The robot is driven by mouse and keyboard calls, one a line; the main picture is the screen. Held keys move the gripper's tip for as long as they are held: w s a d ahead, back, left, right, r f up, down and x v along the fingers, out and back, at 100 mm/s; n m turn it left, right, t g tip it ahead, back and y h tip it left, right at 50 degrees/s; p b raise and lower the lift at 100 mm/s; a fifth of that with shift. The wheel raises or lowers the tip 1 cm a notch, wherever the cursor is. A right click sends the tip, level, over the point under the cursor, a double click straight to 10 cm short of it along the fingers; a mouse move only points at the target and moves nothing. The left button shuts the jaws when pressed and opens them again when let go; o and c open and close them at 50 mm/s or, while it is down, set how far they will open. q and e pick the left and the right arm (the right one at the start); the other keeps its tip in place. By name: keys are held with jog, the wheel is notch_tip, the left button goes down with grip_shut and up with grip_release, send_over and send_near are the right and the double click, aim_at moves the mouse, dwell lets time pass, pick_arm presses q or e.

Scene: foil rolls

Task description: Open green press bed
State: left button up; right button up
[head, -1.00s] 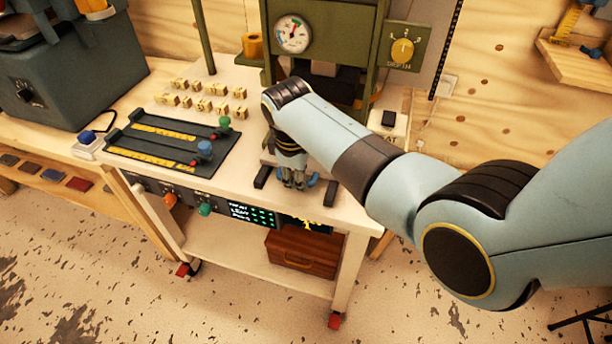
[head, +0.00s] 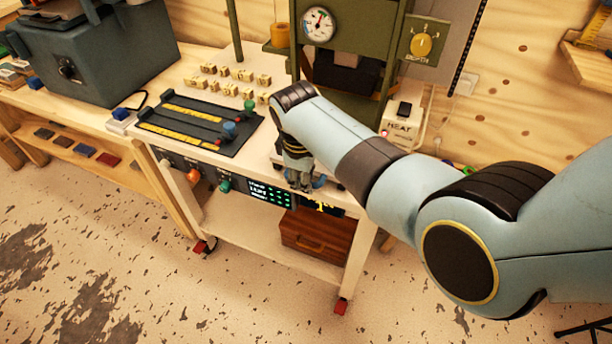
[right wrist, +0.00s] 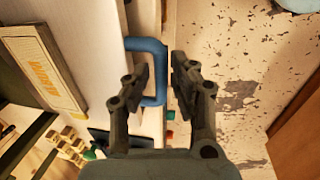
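The green press (head: 395,30) stands at the back of a white wheeled bench (head: 355,240). My right gripper (head: 300,185) points down at the bench's front edge, in front of the press. In the right wrist view, my right gripper (right wrist: 165,75) is open, with one finger on each side of the outer bar of a blue U-shaped handle (right wrist: 164,72). I cannot tell whether the fingers touch it. The handle joins a pale front edge. A bit of blue (head: 320,182) shows beside the gripper in the head view. My forearm hides most of the press bed. My left gripper is not in view.
A black slider panel (head: 200,125) with green and blue knobs lies left of the gripper. Small yellow lettered blocks (head: 228,80) sit behind it. A HEAT switch box (head: 402,122) stands right of the press. A brown case (head: 315,235) rests on the lower shelf. Floor in front is clear.

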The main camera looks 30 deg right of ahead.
jog(key=shift+r, duration=0.2)
notch_tip(320, 180, up, 10)
jog(key=shift+f, duration=0.2)
dwell(0.5)
jog(key=s+d+f+m+b, duration=0.2)
jog(key=s+f+b, duration=0.3)
jog(key=s+f, duration=1)
jog(key=s+d+f+m+b, duration=0.3)
jog(key=s+f+b, duration=0.3)
jog(key=s+f, duration=1)
jog(key=s+d+f+m+b, duration=0.3)
jog(key=s+d+f+b, duration=0.2)
jog(key=s+f, duration=1.1)
notch_tip(320, 180, down, 5)
jog(key=shift+r+g+y, duration=0.1)
jog(key=shift+g+y, duration=0.2)
